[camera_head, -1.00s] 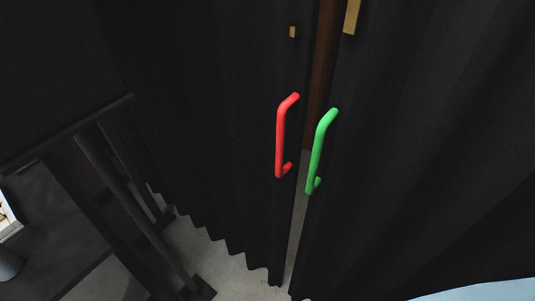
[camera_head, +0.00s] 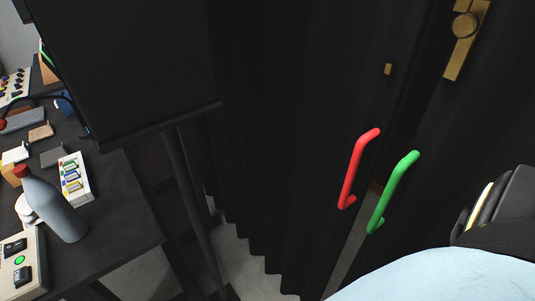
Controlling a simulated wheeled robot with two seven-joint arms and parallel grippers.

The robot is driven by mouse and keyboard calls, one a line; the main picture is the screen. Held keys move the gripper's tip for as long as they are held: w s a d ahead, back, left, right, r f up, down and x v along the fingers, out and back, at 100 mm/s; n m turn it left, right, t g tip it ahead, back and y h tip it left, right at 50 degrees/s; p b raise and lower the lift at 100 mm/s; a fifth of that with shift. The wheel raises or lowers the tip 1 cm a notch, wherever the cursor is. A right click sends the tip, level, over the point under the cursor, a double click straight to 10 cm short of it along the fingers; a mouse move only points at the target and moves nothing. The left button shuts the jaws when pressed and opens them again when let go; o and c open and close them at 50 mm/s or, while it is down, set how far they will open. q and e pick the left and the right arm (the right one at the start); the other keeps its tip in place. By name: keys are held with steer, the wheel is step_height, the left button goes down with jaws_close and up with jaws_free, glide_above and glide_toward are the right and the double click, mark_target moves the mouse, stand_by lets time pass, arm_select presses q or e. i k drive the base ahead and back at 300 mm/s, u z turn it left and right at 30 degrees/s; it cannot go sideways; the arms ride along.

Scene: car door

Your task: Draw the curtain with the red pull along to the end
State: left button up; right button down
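The black pleated curtain (camera_head: 285,130) with the red pull hangs in the middle of the head view. Its red pull (camera_head: 356,170) is a slanted bar handle near the curtain's right edge. A second black curtain (camera_head: 475,130) hangs to the right and carries a similar green pull (camera_head: 393,193). The two pulls are close together but apart, with a narrow gap between the curtain edges that shows pale floor low down. Neither of my grippers shows, and nothing is seen touching the red pull.
A dark table (camera_head: 120,235) at left holds a grey bottle (camera_head: 57,207), a box with a green button (camera_head: 22,262) and small items. A black panel on a stand (camera_head: 190,200) stands between table and curtain. A light blue surface (camera_head: 440,280) fills the lower right.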

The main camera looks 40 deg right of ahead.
mark_target(399, 70)
steer(key=u, duration=0.85)
steer(key=i, duration=0.5)
steer(key=z, duration=2.75)
